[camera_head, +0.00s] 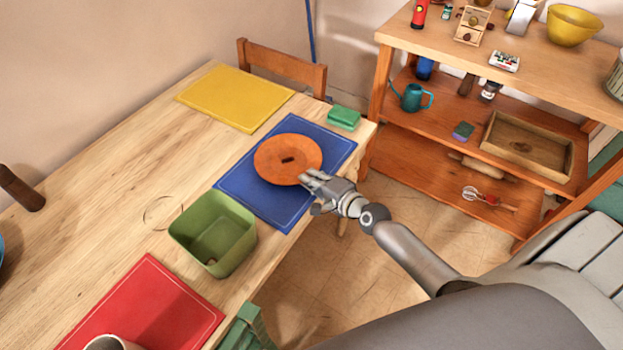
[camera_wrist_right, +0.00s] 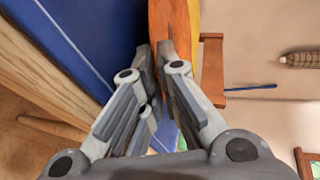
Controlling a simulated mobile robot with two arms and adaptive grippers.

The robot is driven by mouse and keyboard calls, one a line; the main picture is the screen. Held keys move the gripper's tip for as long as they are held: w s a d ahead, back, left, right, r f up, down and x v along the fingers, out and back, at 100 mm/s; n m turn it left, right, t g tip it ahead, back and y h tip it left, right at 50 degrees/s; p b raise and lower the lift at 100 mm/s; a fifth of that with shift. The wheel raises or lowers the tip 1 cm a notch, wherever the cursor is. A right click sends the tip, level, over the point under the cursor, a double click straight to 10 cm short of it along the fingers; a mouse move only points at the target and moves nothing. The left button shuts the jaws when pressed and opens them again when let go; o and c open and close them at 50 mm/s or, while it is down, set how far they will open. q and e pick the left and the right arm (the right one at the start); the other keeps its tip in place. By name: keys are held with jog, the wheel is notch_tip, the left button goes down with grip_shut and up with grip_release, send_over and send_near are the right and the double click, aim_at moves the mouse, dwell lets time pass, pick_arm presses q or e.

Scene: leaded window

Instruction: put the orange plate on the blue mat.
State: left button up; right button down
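The orange plate (camera_head: 288,157) is over the blue mat (camera_head: 256,203) near the table's right edge, with a small dark mark at its centre. My right gripper (camera_head: 309,180) is at the plate's near right rim. In the right wrist view its fingers (camera_wrist_right: 156,52) are close together, one on each side of the orange rim (camera_wrist_right: 182,25), and look shut on it. The blue mat (camera_wrist_right: 85,35) lies beside the fingers there, with dark shadow between mat and plate. I cannot tell whether the plate touches the mat. My left gripper is not in view.
A green square bowl (camera_head: 213,232) stands close to the mat's near left corner. A green block (camera_head: 344,117) is by its far right corner. A yellow mat (camera_head: 234,96) and a red mat (camera_head: 147,310) lie farther along the table. A wooden shelf (camera_head: 490,75) stands to the right.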

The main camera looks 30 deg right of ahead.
jog(key=shift+f, duration=0.1)
jog(key=c, duration=1.9)
grip_release()
